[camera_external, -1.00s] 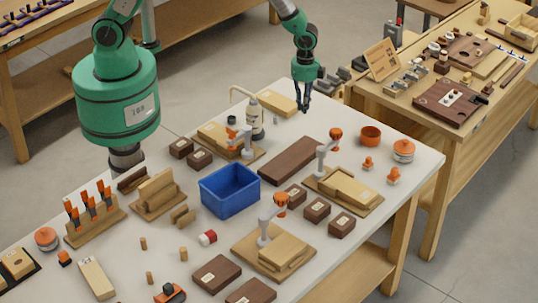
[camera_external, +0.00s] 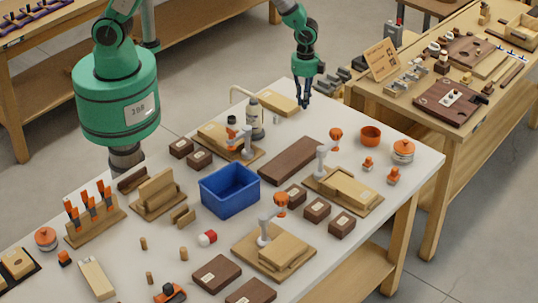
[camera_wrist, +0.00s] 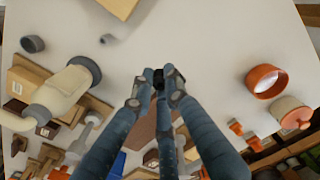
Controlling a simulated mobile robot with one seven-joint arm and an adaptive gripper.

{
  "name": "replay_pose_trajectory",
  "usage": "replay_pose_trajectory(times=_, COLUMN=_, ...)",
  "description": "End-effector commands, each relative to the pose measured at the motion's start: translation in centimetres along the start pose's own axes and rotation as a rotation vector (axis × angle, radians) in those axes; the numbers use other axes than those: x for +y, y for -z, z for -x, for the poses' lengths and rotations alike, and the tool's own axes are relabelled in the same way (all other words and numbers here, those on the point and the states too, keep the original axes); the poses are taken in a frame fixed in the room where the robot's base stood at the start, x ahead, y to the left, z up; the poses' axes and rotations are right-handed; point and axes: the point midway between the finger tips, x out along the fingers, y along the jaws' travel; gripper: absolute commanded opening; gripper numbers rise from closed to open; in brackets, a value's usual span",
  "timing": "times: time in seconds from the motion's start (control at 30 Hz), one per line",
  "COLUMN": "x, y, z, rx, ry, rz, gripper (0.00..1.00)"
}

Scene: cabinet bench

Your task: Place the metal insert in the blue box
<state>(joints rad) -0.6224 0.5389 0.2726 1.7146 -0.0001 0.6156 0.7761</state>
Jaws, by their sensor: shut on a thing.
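My gripper (camera_external: 305,100) is at the far end of the white bench, behind and to the right of the blue box. In the wrist view its fingertips (camera_wrist: 160,76) are shut on a small dark piece (camera_wrist: 159,79), which looks like the metal insert; the fingers hide most of it. The blue box (camera_external: 240,203) stands open near the middle of the bench, and its inside looks empty. A sliver of the box (camera_wrist: 117,166) shows at the bottom of the wrist view, between other things and my fingers.
A long dark-brown block (camera_external: 290,160) lies between my gripper and the box. A pale bottle (camera_external: 255,125) and clamp fixtures (camera_external: 330,148) stand up nearby. An orange ring-shaped bowl (camera_external: 371,136) and an orange-lidded jar (camera_external: 403,151) are at the right.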

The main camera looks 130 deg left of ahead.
Motion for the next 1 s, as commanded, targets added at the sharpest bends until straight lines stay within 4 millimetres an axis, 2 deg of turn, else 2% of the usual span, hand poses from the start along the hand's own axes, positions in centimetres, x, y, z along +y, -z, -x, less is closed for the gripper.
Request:
replay_pose_trajectory(times=0.27, x=0.6, y=0.5, z=0.0, rx=0.000, ry=0.000, rz=-0.003, gripper=0.00)
replay_pose_trajectory(times=0.47, x=2.9, y=2.2, z=0.1, rx=0.000, ry=0.000, rz=-0.014, gripper=0.00)
replay_pose_trajectory(times=0.67, x=7.3, y=5.2, z=0.3, rx=-0.001, ry=0.000, rz=-0.033, gripper=0.00)
replay_pose_trajectory(times=1.0, x=17.1, y=10.2, z=0.4, rx=-0.003, ry=0.002, rz=-0.068, gripper=0.00)
